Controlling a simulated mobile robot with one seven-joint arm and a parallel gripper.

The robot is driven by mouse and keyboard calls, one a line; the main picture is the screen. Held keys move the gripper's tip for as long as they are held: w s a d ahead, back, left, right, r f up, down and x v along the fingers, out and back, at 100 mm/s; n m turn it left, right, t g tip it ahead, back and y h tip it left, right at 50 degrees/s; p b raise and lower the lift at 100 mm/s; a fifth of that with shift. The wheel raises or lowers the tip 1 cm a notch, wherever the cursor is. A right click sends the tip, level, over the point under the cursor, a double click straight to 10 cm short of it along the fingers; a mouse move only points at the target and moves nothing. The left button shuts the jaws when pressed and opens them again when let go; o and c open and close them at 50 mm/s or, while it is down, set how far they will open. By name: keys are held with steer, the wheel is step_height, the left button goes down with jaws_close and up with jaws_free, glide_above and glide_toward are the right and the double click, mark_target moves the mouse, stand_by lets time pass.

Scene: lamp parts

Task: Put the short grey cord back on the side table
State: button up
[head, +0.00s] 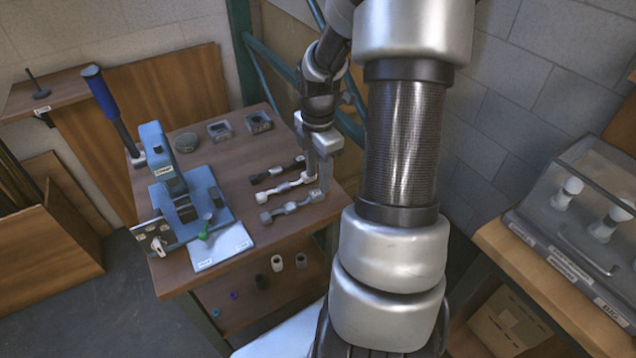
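Three short cord-like pieces with thicker ends lie side by side on the right part of the wooden table (222,166). The back one is a dark cord (277,170). The middle one is a light grey cord (286,187). The front one is a darker grey cord (291,206). I cannot tell for sure which is the short grey cord. My gripper (319,178) points down at the right ends of these pieces. Its two fingers look apart, with nothing clearly between them. Whether they touch a cord cannot be told.
A blue press (162,165) with a long lever stands on the table's left. A white card (222,246) lies at the front. Small trays (220,130) sit at the back. Small rings (277,263) are on the lower shelf. A clear case (575,215) stands on another table, right.

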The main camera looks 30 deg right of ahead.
step_height(320, 180, up, 7)
steer(key=p, duration=0.1)
steer(key=shift+r, duration=0.15)
stand_by(0.4)
steer(key=s+a+r+m+t+h+p, duration=0.1)
steer(key=a+r+m+t+p, duration=0.15)
steer(key=a+r, duration=0.75)
steer(key=s+a+r+m+t+p, duration=0.15)
steer(key=a+r+m, duration=0.25)
steer(key=a+r, duration=0.55)
steer(key=s+r+m+p, duration=0.2)
steer(key=s+r+m, duration=0.1)
steer(key=s+m, duration=0.2)
steer(key=s+r+m+t+y+p, duration=0.1)
steer(key=s+r+m+p, duration=0.2)
steer(key=s+m, duration=0.2)
steer(key=shift+s+a+r+t, duration=0.2)
steer(key=shift+s+r+t, duration=0.1)
steer(key=shift+s, duration=0.35)
